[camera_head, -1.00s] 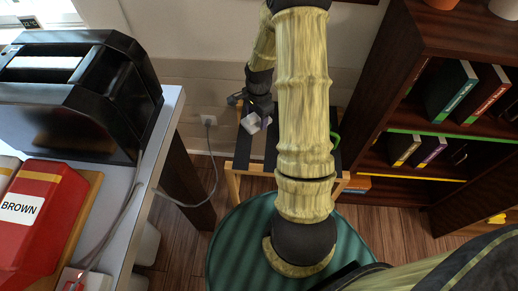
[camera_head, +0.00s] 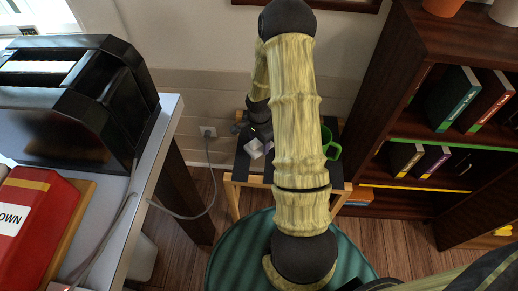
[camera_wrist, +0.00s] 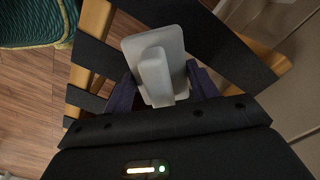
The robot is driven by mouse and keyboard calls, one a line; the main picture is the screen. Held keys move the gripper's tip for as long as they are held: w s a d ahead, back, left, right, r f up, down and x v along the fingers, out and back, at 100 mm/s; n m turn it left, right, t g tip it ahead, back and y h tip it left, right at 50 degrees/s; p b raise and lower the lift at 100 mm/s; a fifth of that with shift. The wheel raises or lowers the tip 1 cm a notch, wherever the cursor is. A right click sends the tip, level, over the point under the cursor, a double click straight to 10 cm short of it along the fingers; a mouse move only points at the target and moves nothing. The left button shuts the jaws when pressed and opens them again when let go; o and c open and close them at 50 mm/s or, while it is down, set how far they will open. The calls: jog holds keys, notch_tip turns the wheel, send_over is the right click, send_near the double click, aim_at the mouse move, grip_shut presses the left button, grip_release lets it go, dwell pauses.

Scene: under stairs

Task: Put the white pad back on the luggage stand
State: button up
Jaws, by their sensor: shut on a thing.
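The white pad (camera_head: 254,148) is a small pale block on a flat, rounded plate, seen closely in the wrist view (camera_wrist: 174,32). My gripper (camera_wrist: 162,88) is shut on it, with dark purple fingers on either side. The luggage stand (camera_head: 238,180) has a light wooden frame and black straps, which also show behind the pad in the wrist view (camera_wrist: 92,52). The pad is over the left part of the stand. I cannot tell whether it touches the straps. My arm hides the stand's middle in the head view.
A green mug (camera_head: 331,144) stands on the stand's right part. A dark bookshelf (camera_head: 400,110) is close on the right. A table (camera_head: 163,135) with a black machine (camera_head: 120,95) and a red box (camera_head: 40,215) is at left. A green round seat (camera_head: 228,255) is in front.

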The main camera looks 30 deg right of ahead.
aim_at(259, 148)
jog(key=shift+f+b, duration=0.45)
jog(key=shift+f, duration=1.35)
jog(key=o, duration=0.9)
notch_tip(259, 148, up, 12)
jog(key=p, duration=0.3)
